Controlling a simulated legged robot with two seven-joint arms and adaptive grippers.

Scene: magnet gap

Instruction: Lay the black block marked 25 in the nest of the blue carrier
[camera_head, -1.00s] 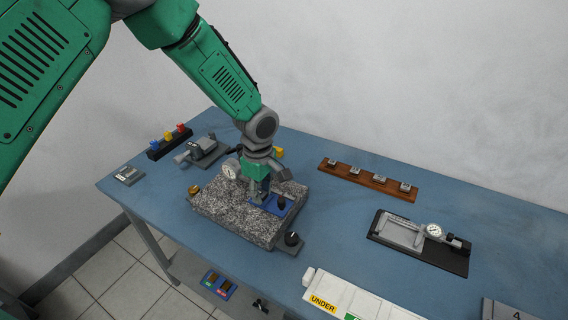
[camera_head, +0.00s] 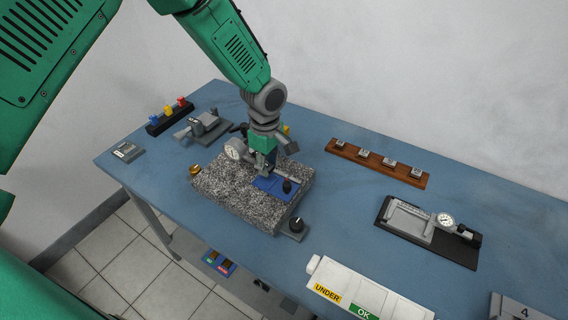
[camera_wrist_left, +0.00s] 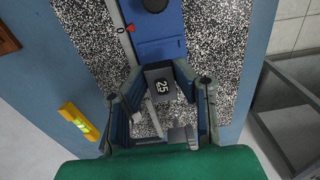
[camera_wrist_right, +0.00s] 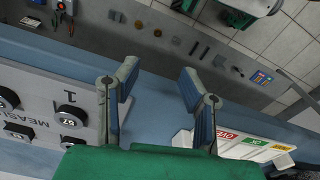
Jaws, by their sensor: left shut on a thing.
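The blue carrier (camera_head: 273,188) lies on the speckled granite plate (camera_head: 225,192) and has a black knob (camera_head: 287,186) at one end. It also shows in the left wrist view (camera_wrist_left: 160,48). My left gripper (camera_head: 268,172) points down at the carrier's other end. It is shut on the black block marked 25 (camera_wrist_left: 163,88), whose number faces the wrist camera. The block overlaps the carrier's near end in that view; I cannot tell whether it touches the nest. My right gripper (camera_wrist_right: 158,85) is open and empty, away from the plate.
A dial gauge (camera_head: 235,149) stands close beside my left gripper. A wooden rack (camera_head: 376,162), a gauge fixture (camera_head: 428,232) and a white sorting tray (camera_head: 365,297) stand to the right. Bare blue table (camera_head: 340,215) lies between.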

